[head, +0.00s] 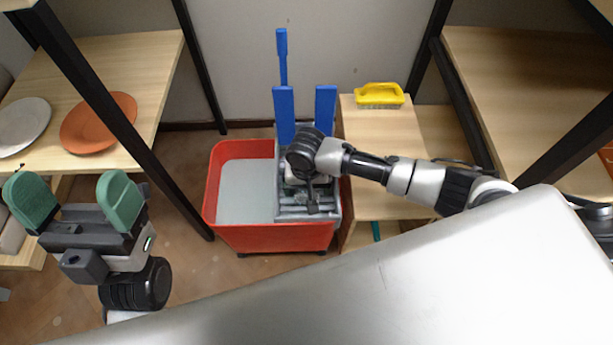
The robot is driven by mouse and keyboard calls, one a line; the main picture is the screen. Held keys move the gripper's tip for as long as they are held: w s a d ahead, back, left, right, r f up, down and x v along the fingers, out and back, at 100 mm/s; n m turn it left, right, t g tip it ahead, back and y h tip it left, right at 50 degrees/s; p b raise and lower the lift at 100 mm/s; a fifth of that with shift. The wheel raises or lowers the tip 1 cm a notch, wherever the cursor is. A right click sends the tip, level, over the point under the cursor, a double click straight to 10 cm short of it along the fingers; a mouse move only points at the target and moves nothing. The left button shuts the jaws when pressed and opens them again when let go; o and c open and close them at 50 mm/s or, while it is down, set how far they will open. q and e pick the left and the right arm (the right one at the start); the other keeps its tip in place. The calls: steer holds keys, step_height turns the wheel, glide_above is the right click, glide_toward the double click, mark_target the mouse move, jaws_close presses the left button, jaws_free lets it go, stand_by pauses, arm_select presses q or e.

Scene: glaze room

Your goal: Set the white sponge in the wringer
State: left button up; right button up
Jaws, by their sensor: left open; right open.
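The wringer (325,202) is a grey frame with blue uprights and a tall blue handle. It sits on the right part of a red bucket (270,238). My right gripper (304,178) points down over the wringer and is open. Its wrist hides its fingers and much of the wringer's inside. I cannot make out the white sponge; a small pale patch shows beside the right wrist, but I cannot tell what it is. My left gripper (78,205) is open and empty at the left, with green finger pads, well apart from the bucket.
A yellow brush (380,95) lies on a low wooden stand (385,130) right of the bucket. An orange plate (95,124) and a pale plate (22,126) lie on the left wooden shelf. Dark shelf posts stand on both sides. The bucket's left part holds a pale surface.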

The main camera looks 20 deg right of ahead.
step_height(320, 180, up, 6)
steer(key=p, duration=0.2)
steer(key=shift+f+p, duration=0.2)
steer(key=shift+p, duration=0.15)
steer(key=s+a+r+n+t+y+p, duration=0.35)
steer(key=a+r+t+y, duration=0.45)
steer(key=r, duration=0.5)
arm_select(q)
steer(key=w+f+g+y, duration=0.5)
steer(key=w+f+g, duration=0.3)
steer(key=f+g, duration=0.3)
steer(key=g, duration=0.3)
steer(key=shift+w+f+b, duration=0.35)
steer(key=shift+w+b, duration=0.05)
arm_select(e)
steer(key=s+d+r+n+t+h, duration=0.2)
steer(key=s+d+r+t+h, duration=0.1)
steer(key=d+r+t, duration=0.5)
step_height(320, 180, up, 4)
steer(key=shift+s+d+r+t+h, duration=0.25)
steer(key=shift+d+t+h, duration=0.25)
steer(key=shift+d, duration=0.7)
